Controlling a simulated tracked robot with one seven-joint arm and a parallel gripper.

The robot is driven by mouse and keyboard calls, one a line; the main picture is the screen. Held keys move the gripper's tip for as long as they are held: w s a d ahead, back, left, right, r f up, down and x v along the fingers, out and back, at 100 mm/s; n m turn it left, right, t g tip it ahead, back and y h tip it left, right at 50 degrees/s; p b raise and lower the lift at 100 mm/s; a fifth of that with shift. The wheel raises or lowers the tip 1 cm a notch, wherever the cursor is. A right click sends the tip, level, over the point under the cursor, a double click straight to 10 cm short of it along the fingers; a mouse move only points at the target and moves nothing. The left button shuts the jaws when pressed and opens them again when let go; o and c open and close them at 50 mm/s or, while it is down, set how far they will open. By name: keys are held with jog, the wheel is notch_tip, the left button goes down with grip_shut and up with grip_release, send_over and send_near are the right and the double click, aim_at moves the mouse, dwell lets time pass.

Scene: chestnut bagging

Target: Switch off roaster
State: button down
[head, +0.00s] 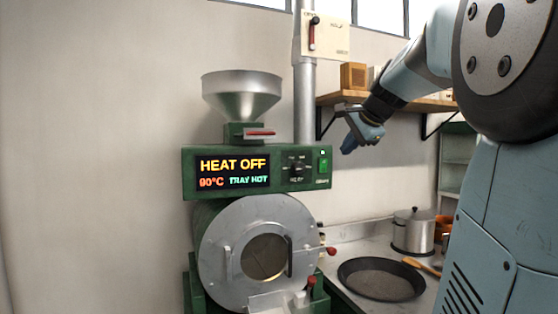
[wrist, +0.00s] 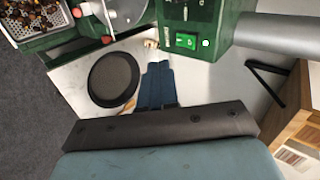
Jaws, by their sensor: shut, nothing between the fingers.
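The green roaster (head: 190,172) stands against the wall in the head view. Its display (head: 233,171) reads "HEAT OFF", "90°C" and "TRAY HOT". A dark heat knob (head: 297,168) sits right of the display. A green rocker switch (head: 323,163) is at the panel's right end; in the wrist view the switch (wrist: 186,41) shows green beside a bright lamp (wrist: 206,43). My gripper (head: 347,150) is shut and empty, a little to the right of the panel and apart from it. Its blue fingers (wrist: 157,66) show closed together in the wrist view, below the switch.
A wooden shelf (head: 400,104) with boxes is on the wall behind my arm. A dark round pan (head: 381,279) and a steel pot (head: 413,232) stand on the counter. A cooling tray of chestnuts (wrist: 48,17) is at upper left in the wrist view.

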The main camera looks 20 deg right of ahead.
jog(key=shift+w+d+r+m, duration=0.25)
jog(key=shift+d+r, duration=0.1)
jog(key=shift+d, duration=0.15)
jog(key=shift+w+d+r+m, duration=0.15)
jog(key=shift+d+r+m, duration=0.15)
jog(key=shift+d, duration=0.15)
send_near(324, 165)
notch_tip(324, 165, down, 4)
jog(key=w, duration=0.3)
jog(key=shift+a+f, duration=0.2)
jog(key=shift+w+r, duration=0.15)
jog(key=shift+w, duration=0.5)
